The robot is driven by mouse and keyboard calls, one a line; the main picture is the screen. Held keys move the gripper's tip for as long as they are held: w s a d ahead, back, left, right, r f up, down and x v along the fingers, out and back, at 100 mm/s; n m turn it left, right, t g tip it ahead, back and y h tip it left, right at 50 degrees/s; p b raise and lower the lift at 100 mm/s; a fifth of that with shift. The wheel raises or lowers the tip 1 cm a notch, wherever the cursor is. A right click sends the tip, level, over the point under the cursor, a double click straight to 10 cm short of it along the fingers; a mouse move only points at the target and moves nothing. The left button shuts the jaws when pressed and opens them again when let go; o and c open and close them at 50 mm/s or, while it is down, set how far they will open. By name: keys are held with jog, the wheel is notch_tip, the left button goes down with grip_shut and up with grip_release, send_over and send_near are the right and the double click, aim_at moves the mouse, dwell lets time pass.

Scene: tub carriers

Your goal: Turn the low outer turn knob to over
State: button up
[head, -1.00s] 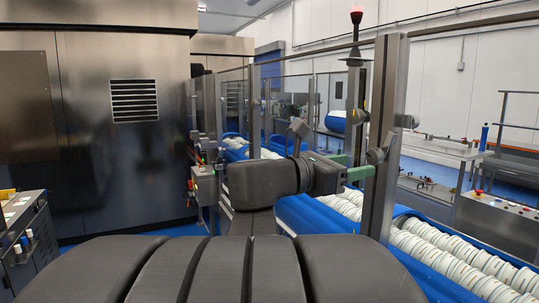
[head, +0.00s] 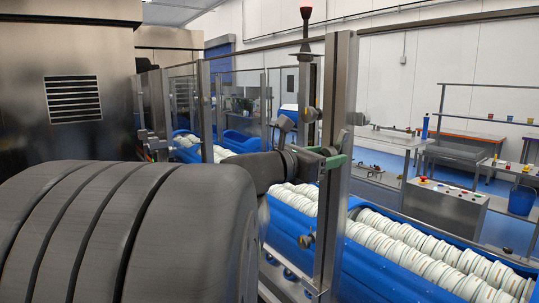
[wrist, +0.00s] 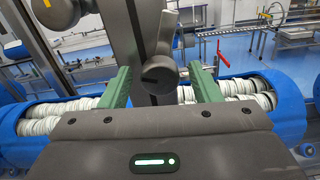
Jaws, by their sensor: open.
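A dark grey turn knob (wrist: 158,76) sits on a grey upright post (wrist: 150,20) in the wrist view, between and beyond the green fingers of my gripper (wrist: 161,72). The fingers are apart, and I cannot tell whether either touches the knob. In the head view, my gripper (head: 330,155) is beside the steel post (head: 338,80), at the height of a knob (head: 343,140) on it. Another small knob (head: 306,240) shows lower down near the same post. I cannot tell for certain which knob is the low outer one.
Blue tub carriers (head: 290,222) full of stacked white tubs run behind the post. Clear guard panels (head: 240,95) extend to the back left. A control box (head: 445,205) with coloured buttons stands at the right. My arm blocks much of the lower left.

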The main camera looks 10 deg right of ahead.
jog(key=shift+c, duration=0.5)
jog(key=c, duration=0.9)
jog(key=shift+f+m+b, duration=0.1)
jog(key=shift+m+b, duration=0.2)
jog(key=shift+b, duration=0.3)
jog(key=m+b, duration=1.3)
jog(key=b, duration=0.2)
jog(key=shift+m+b, duration=0.3)
jog(key=shift+m, duration=0.1)
